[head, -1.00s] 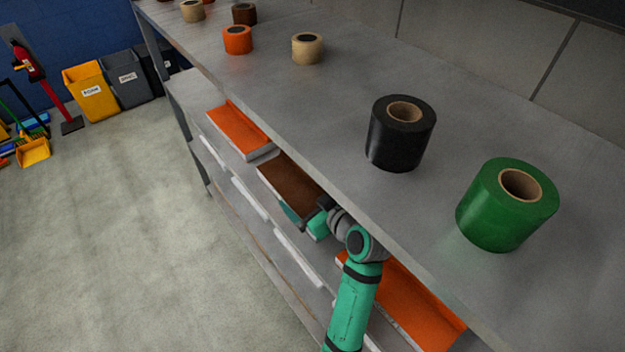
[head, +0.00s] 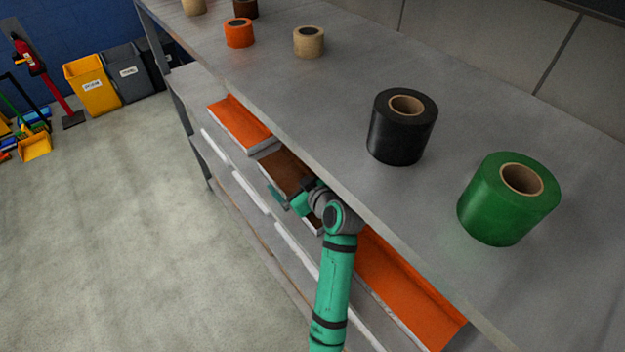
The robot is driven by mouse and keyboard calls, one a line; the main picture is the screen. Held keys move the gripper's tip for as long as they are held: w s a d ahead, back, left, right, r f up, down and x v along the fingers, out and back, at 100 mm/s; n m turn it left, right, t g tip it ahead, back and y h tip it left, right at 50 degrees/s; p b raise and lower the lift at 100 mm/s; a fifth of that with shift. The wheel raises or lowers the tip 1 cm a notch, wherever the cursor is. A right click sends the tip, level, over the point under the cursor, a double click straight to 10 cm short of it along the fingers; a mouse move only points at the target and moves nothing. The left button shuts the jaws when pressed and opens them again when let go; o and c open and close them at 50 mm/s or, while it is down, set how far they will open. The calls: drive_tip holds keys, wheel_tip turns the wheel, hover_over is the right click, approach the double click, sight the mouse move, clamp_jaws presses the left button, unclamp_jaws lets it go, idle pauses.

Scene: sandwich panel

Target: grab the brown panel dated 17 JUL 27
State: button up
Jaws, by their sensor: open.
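A brown panel (head: 283,170) lies on the shelf level under the worktop, between two orange panels. Its right part is hidden behind my arm and gripper. No date can be read on it from here. My gripper (head: 287,200) is at the front edge of the brown panel, its green fingers beside or over that edge. I cannot tell whether it touches the panel. The fingers are small and partly hidden, and nothing shows held between them.
An orange panel (head: 240,122) lies to the left and another orange panel (head: 400,285) to the right. The worktop (head: 330,110) overhangs the panels and carries a black roll (head: 402,135), a green roll (head: 500,205) and smaller rolls. The floor at left (head: 110,230) is clear.

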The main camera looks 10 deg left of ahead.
drive_tip(key=shift+d, duration=0.1)
drive_tip(key=c, duration=1.2)
drive_tip(key=shift+w+d, duration=0.1)
drive_tip(key=shift+r, duration=0.15)
